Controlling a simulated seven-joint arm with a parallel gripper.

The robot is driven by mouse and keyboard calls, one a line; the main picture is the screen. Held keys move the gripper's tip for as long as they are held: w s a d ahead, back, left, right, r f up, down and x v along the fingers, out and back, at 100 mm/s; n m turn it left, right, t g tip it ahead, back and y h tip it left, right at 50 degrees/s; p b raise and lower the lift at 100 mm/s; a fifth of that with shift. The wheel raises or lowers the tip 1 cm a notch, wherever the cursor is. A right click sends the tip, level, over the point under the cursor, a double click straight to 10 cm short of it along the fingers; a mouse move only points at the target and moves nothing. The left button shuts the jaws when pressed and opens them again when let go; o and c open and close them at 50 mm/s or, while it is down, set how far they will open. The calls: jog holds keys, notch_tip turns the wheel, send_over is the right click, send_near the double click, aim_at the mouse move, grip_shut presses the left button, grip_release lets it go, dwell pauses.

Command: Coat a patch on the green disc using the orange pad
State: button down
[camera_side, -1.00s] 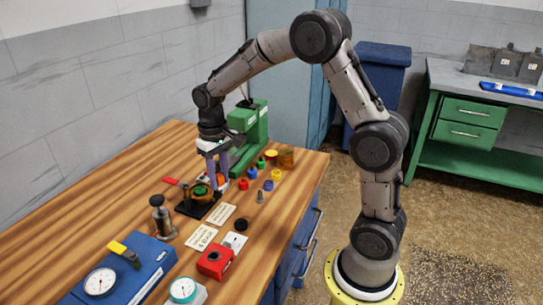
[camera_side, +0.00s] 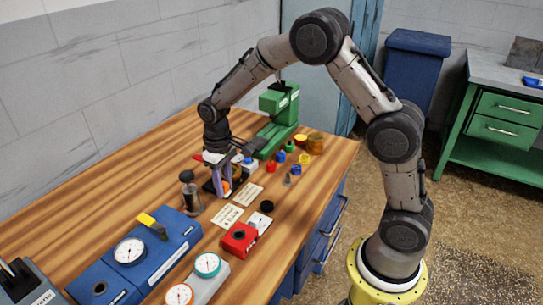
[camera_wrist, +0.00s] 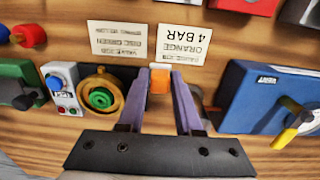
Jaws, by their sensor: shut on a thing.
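My gripper (camera_wrist: 160,82) has two purple fingers, shut on the small orange pad (camera_wrist: 160,80) in the wrist view. In the side view my gripper (camera_side: 222,186) is low over the bench, with a bit of orange (camera_side: 227,189) between its fingers. The green disc (camera_wrist: 101,97) sits in a yellow-brown ring (camera_wrist: 82,95), left of the fingers in the wrist view and apart from the pad. In the side view the disc is hidden behind the gripper. Whether the pad touches anything below it is not clear.
Two printed cards (camera_wrist: 182,45) lie beyond the fingers; one reads "ORANGE 4 BAR". A white panel with knobs (camera_wrist: 61,88) stands left of the ring. A blue gauge case (camera_side: 140,262), a plunger-like tool (camera_side: 190,195) and a red box (camera_side: 240,238) stand nearby.

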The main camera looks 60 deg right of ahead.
dwell(0.5)
notch_tip(320, 180, up, 15)
jog(key=m, duration=0.9)
send_over(301, 138)
jog(key=shift+d+f, duration=0.15)
jog(key=shift+f, duration=8.3)
jog(key=shift+f, duration=0.55)
notch_tip(301, 138, up, 7)
